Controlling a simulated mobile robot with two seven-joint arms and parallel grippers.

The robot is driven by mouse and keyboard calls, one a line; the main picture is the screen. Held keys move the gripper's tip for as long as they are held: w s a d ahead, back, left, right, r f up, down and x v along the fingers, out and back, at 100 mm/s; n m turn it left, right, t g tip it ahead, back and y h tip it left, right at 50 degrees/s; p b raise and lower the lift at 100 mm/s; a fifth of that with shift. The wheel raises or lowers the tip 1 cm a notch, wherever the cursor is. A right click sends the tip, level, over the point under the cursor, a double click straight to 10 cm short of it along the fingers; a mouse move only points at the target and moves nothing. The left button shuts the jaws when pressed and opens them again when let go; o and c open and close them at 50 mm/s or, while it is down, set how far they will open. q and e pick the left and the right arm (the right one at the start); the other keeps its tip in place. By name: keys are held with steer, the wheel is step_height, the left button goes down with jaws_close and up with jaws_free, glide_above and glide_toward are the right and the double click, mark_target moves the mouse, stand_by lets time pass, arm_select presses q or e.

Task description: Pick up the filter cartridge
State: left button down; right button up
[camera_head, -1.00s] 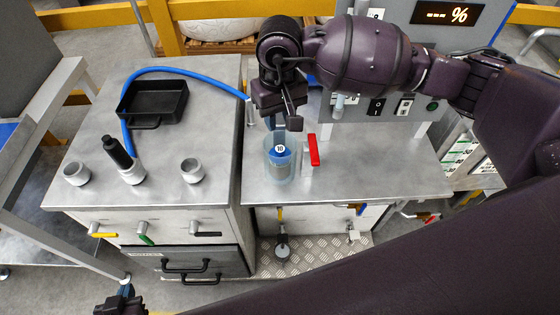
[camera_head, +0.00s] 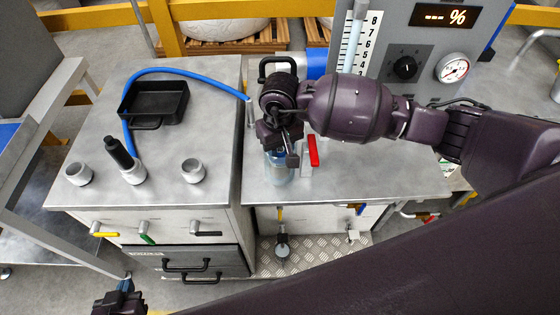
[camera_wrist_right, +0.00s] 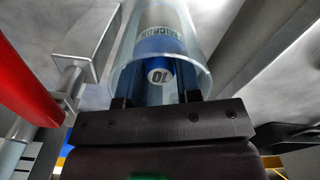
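The filter cartridge (camera_wrist_right: 162,60) has a blue end with a round white "10" label. It sits inside a clear cylindrical housing (camera_wrist_right: 120,72), which also shows in the head view (camera_head: 279,174) on the metal bench. My right gripper (camera_head: 283,152) is directly over the housing and hides most of the cartridge in the head view. My left gripper (camera_head: 120,303) is at the lower left edge, away from the cartridge, mostly cut off.
A red-handled lever (camera_head: 313,151) stands close right of the housing. A black tray (camera_head: 152,101), a blue hose (camera_head: 190,71) and a grey cup (camera_head: 193,170) are on the left bench. A gauge panel (camera_head: 425,65) stands behind. The bench right of the lever is clear.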

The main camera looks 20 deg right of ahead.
steer(key=shift+c, duration=0.2)
jaws_close()
